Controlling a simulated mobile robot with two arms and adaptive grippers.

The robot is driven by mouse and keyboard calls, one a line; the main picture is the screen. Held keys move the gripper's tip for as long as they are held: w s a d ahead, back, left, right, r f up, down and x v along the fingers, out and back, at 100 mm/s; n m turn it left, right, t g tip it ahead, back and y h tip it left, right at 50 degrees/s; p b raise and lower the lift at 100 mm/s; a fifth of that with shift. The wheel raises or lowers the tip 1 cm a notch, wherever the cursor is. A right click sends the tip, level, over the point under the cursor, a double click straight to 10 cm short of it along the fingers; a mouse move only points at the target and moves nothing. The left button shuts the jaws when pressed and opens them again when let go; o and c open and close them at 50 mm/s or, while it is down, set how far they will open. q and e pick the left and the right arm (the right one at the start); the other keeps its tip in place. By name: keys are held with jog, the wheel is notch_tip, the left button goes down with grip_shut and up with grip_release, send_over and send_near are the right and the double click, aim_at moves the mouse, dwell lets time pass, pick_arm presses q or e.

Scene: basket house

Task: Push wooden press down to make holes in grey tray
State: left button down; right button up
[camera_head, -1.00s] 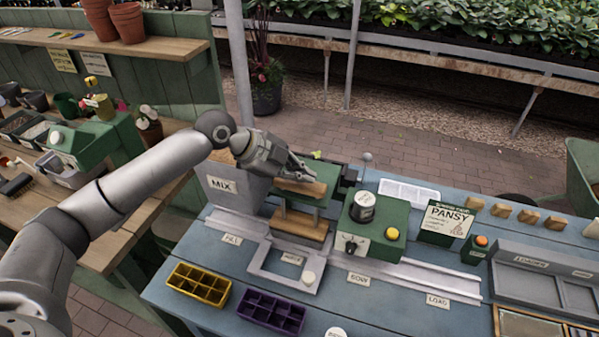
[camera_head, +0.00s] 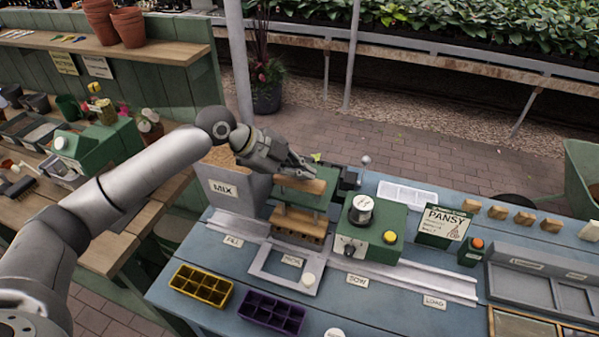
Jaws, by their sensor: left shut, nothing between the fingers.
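The wooden press (camera_head: 298,221) stands on the blue bench, with a light wood bar (camera_head: 301,186) above a lower wood block. Short dark shapes show along the underside of the block. My left gripper (camera_head: 303,170) is shut and empty, with its fingertips just above or touching the top bar; I cannot tell which. A grey frame-like tray (camera_head: 262,271) with a white round knob lies in front of the press. Whether any tray sits under the block is hard to see. My right gripper is out of view.
The MIX bin (camera_head: 222,189) stands left of the press. A green sowing box (camera_head: 378,244) with a yellow button stands close on its right. Yellow (camera_head: 201,287) and purple (camera_head: 271,313) cell trays lie at the front. A grey rail (camera_head: 400,276) runs along the bench.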

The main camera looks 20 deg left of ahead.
pick_arm(q)
jog(key=shift+r+p, duration=0.5)
jog(key=shift+r, duration=0.3)
notch_tip(320, 180, up, 5)
jog(key=p, duration=0.4)
dwell(0.6)
